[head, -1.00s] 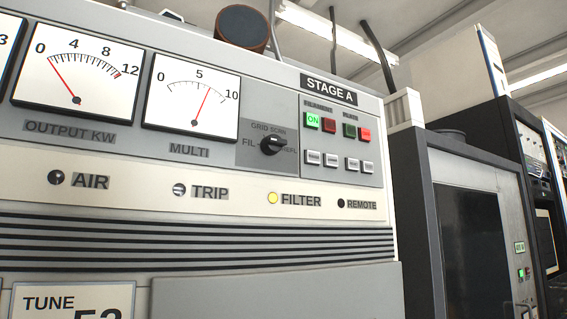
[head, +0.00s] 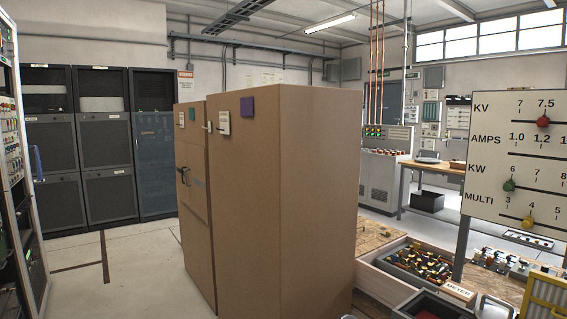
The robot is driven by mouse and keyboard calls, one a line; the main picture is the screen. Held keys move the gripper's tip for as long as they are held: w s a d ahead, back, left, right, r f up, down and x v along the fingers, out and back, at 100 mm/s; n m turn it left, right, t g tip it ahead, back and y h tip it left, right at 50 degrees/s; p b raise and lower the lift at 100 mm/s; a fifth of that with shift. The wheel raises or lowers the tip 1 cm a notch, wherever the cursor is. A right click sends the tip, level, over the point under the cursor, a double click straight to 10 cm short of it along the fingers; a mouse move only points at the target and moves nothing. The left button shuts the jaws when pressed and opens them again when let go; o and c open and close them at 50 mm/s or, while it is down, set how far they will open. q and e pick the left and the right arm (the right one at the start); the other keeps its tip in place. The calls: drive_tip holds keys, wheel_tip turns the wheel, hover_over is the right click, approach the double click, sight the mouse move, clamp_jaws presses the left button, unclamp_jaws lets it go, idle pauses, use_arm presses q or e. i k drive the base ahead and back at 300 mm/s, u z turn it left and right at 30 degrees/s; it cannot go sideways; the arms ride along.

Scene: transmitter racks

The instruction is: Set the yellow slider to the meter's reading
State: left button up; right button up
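The yellow slider (head: 528,222) sits on the lowest row, MULTI, of a white scale board (head: 490,148) at the right edge. It stands at about the 4 mark, between the 3 and the 5. The board's right part is cut off by the picture edge. The MULTI meter is not in view now. In the earlier head view its needle pointed between 5 and 10, a little past 5. Neither of my grippers is in view.
On the board, a red slider (head: 543,121) is near 7.5 and a green slider (head: 509,185) near 6. Large brown cabinets (head: 305,190) fill the middle. A drawer of parts (head: 418,262) and a bench lie before the board. The floor at left (head: 130,270) is clear.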

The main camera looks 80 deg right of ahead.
sight(527, 222)
drive_tip(key=z, duration=3.65)
drive_tip(key=i, duration=0.55)
drive_tip(key=z, duration=0.55)
